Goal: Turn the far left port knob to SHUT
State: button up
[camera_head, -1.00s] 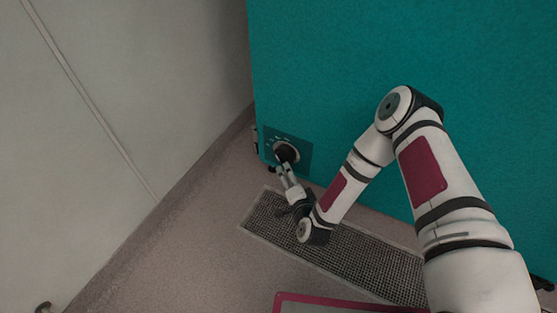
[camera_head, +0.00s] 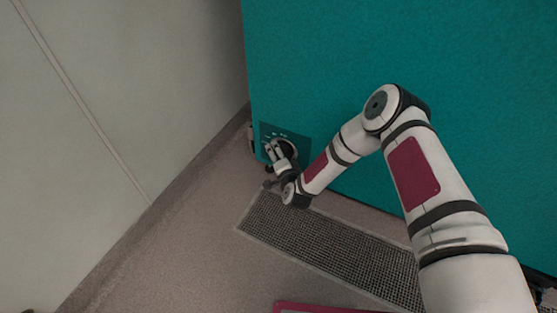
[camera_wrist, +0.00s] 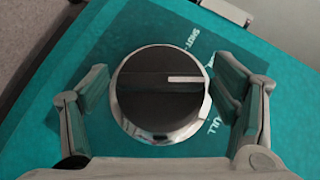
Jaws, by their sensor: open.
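The port knob (camera_wrist: 155,105) is a round black dial with a raised grip bar and a chrome rim. Its white pointer points right in the wrist view. It lies between lettering that looks like SHUT (camera_wrist: 188,30) at upper right and partly hidden lettering, ending in LL, at lower right. My gripper (camera_wrist: 162,78) is open, with one finger on each side of the knob; I cannot tell whether they touch it. In the head view my gripper (camera_head: 276,152) is at the knob plate (camera_head: 303,146) low on the teal chamber (camera_head: 400,60) and partly hides the knob.
A pale wall (camera_head: 100,110) stands to the left, with a narrow floor strip between it and the chamber. A floor grate (camera_head: 330,245) lies under my arm. A magenta-edged thing (camera_head: 320,307) shows at the bottom.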

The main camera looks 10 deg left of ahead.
jog(key=shift+w, duration=0.1)
jog(key=c, duration=0.9)
jog(key=shift+c, duration=0.2)
jog(key=shift+p, duration=0.3)
jog(key=shift+a+r+n+g+h+p, duration=0.15)
jog(key=shift+n+g+h+p, duration=0.55)
jog(key=shift+p, duration=0.5)
jog(key=n+g+h+p, duration=0.1)
jog(key=h+p, duration=0.1)
jog(key=shift+n+h, duration=0.4)
jog(key=shift+n+g+h+p, duration=0.4)
jog(key=shift+n+g+h, duration=0.2)
jog(key=shift+h, duration=0.4)
jog(key=shift+d+f+n+g+h, duration=0.15)
jog(key=shift+n+h, duration=0.1)
jog(key=shift+h, duration=0.2)
jog(key=shift+d+f+n+g+h, duration=0.15)
jog(key=shift+n+h, duration=0.1)
jog(key=shift+h, duration=0.2)
jog(key=shift+r, duration=0.1)
